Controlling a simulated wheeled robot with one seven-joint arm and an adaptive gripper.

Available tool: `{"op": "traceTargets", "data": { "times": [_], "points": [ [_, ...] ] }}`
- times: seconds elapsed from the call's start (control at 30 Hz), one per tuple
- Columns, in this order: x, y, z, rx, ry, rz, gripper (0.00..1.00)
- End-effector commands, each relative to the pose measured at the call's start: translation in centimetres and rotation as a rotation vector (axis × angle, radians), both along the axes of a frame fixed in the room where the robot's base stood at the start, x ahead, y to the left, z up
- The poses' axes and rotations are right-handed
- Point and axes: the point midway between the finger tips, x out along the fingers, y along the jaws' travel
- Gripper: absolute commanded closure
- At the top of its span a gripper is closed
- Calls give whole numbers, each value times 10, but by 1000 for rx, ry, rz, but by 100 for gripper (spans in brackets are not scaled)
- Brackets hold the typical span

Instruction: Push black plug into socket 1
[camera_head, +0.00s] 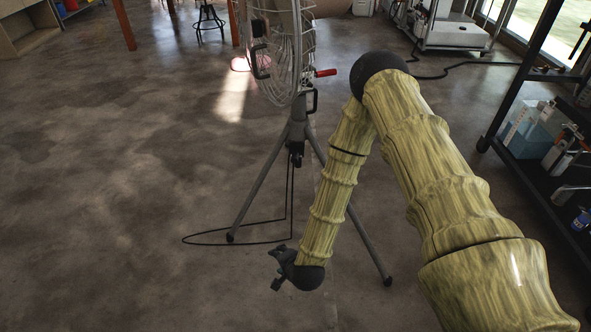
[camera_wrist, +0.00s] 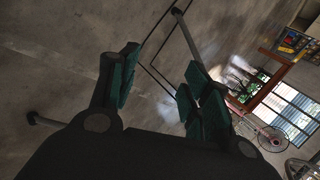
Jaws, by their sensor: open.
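I cannot make out the black plug or socket 1 in either view. My gripper (camera_head: 278,268) hangs low over the concrete floor, in front of the tripod of a stand fan. The wrist view shows its two dark-green padded fingers apart, with nothing held between the pads (camera_wrist: 160,82). A thin black cable (camera_head: 238,243) hangs from the fan stand and loops on the floor behind my gripper. Thin dark cable lines (camera_wrist: 158,78) also show beyond the fingers in the wrist view.
The fan (camera_head: 283,50) stands on splayed tripod legs (camera_head: 262,190) close to my arm. A black shelf rack (camera_head: 558,190) with bottles and boxes is at right. A stool (camera_head: 208,22) is at the back. The floor on the left is clear.

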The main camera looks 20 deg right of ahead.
Motion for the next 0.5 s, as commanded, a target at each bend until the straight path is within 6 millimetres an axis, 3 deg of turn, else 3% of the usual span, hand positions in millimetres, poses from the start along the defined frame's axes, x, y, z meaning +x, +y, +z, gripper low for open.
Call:
{"op": "traceTargets", "data": {
  "times": [0.03, 0.13, 0.37, 0.5],
  "points": [
    [24, 2, -15, 64, -44, -85, 52],
    [67, 4, -18, 205, -130, -254, 52],
    [160, -9, -11, 563, -333, -612, 52],
    [209, -29, 0, 804, -466, -805, 52]
  ]
}}
